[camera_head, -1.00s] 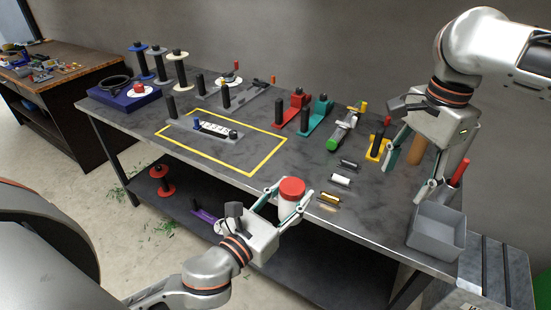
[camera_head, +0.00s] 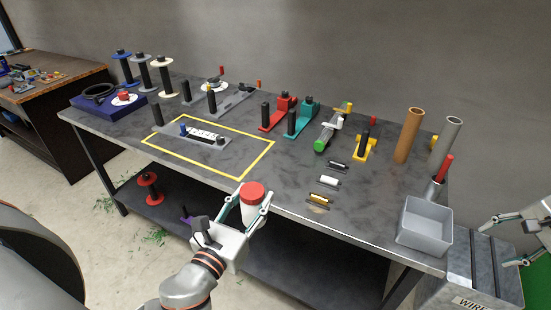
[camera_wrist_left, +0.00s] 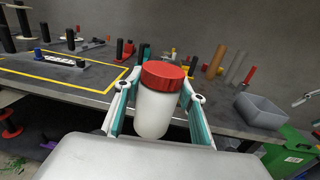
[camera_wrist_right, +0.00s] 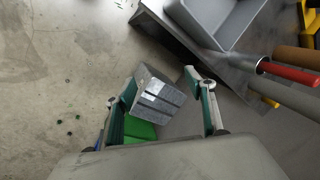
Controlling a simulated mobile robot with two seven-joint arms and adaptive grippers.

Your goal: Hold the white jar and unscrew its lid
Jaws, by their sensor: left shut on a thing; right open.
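The white jar (camera_head: 250,213) with its red lid (camera_head: 252,192) is upright between the fingers of my left gripper (camera_head: 247,208), in front of the table's front edge. In the left wrist view the jar (camera_wrist_left: 155,110) is clasped from both sides and the red lid (camera_wrist_left: 163,75) sits on top, above the fingers. My right gripper (camera_head: 513,240) is at the far right of the head view, partly cut off by the frame edge. In the right wrist view its fingers (camera_wrist_right: 165,82) are spread and hold nothing. It is well away from the jar.
A grey bin (camera_head: 424,232) stands on the table's right front corner, with a red-handled tool (camera_head: 443,168) behind it. Brown (camera_head: 408,136) and grey (camera_head: 444,142) tubes stand near it. Several small cylinders lie near the front edge. The yellow outlined area (camera_head: 196,170) holds a grey fixture.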

